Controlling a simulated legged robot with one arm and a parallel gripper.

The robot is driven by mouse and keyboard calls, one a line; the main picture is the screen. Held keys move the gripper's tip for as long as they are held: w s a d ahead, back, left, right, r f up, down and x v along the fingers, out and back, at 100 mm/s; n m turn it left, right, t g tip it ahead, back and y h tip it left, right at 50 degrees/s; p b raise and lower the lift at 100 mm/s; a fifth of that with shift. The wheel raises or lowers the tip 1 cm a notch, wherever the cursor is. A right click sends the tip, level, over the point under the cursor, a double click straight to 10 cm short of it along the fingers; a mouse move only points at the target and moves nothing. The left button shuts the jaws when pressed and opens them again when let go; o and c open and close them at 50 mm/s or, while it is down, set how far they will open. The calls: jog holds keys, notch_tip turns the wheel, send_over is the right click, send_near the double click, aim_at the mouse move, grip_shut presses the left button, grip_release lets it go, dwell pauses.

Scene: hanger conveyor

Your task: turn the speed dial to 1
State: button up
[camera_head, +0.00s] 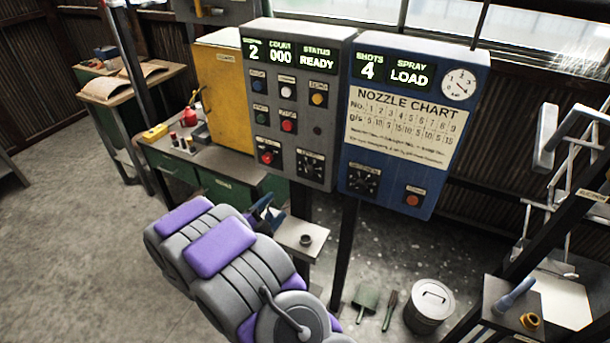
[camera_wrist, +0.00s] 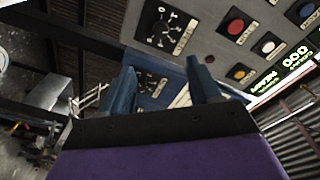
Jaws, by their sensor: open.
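A grey control panel (camera_head: 287,105) carries a black dial (camera_head: 311,164) at its lower right; the dial also shows at the top of the wrist view (camera_wrist: 168,25). A second black dial (camera_head: 364,181) sits low on the blue panel (camera_head: 415,130), and shows between my fingers in the wrist view (camera_wrist: 150,82). The dial labels and pointer settings are too small to read surely. The grey panel's display (camera_head: 288,53) reads 2, 000 and READY. My gripper (camera_head: 265,211) is open and empty, below and left of the grey panel's dial, apart from it; my arm partly hides it.
A small stand (camera_head: 302,238) is below the panels. A yellow cabinet (camera_head: 220,90) and workbench (camera_head: 195,155) stand left. A lidded bin (camera_head: 430,300) stands on the floor at right.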

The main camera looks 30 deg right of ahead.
aim_at(307, 174)
jog(key=b+x, duration=0.2)
jog(key=x, duration=1.4)
jog(key=shift+w+d, duration=0.25)
jog(key=shift+w, duration=0.15)
jog(key=shift+c, duration=0.2)
jog(key=shift+f, duration=0.1)
jog(key=c, duration=1)
jog(key=shift+n+p, duration=0.4)
jog(key=shift+p, duration=0.15)
jog(key=n+p, duration=0.3)
jog(key=shift+s, duration=0.1)
jog(key=n+p, duration=0.5)
jog(key=shift+d+f+t, duration=0.1)
jog(key=shift+f+t, duration=0.05)
jog(key=shift+t, duration=0.25)
jog(key=shift+n, duration=0.3)
